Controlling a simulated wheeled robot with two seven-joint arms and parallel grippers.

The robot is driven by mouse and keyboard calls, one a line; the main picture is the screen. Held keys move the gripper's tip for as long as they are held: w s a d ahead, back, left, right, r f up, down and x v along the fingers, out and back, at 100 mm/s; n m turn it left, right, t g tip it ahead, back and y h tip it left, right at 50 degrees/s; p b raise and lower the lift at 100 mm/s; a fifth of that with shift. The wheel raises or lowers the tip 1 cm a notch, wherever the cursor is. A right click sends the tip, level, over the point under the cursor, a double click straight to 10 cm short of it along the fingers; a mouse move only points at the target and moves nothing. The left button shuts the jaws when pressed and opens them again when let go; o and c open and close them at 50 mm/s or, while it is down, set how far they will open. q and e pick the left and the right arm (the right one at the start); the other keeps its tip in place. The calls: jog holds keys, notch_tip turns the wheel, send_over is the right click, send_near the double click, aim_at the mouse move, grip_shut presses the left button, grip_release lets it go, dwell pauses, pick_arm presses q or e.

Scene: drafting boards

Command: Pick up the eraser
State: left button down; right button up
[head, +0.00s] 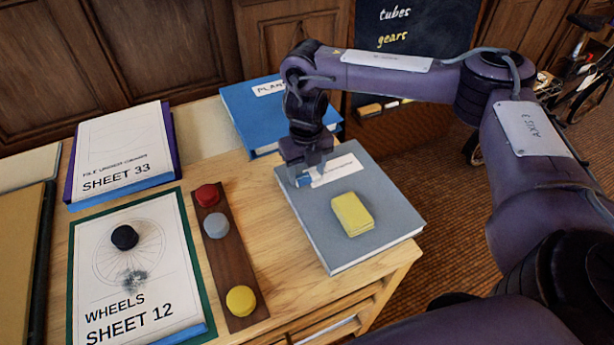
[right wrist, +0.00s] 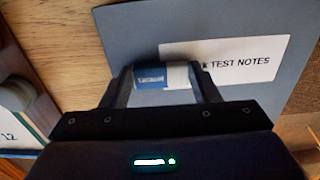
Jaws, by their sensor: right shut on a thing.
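The eraser (right wrist: 163,76), a small block with a blue and a white part, is between the two fingers of my right gripper in the right wrist view. My right gripper (head: 307,176) is shut on it, over the far left part of a grey book (head: 300,212). In the head view only a bit of the blue eraser (head: 303,181) shows beside the fingers. I cannot tell whether it touches the book. My left gripper is not in view.
A yellow sponge-like block (head: 352,214) lies on the grey book. A blue book (head: 235,106) is behind. A wooden strip (head: 219,257) with coloured knobs and a board with sheet 12 (head: 155,290) are left. The table edge is close on the right.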

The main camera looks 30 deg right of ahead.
aim_at(306, 175)
notch_tip(306, 175, up, 20)
jog(key=p, duration=0.5)
jog(key=o, duration=0.4)
jog(key=c, duration=0.3)
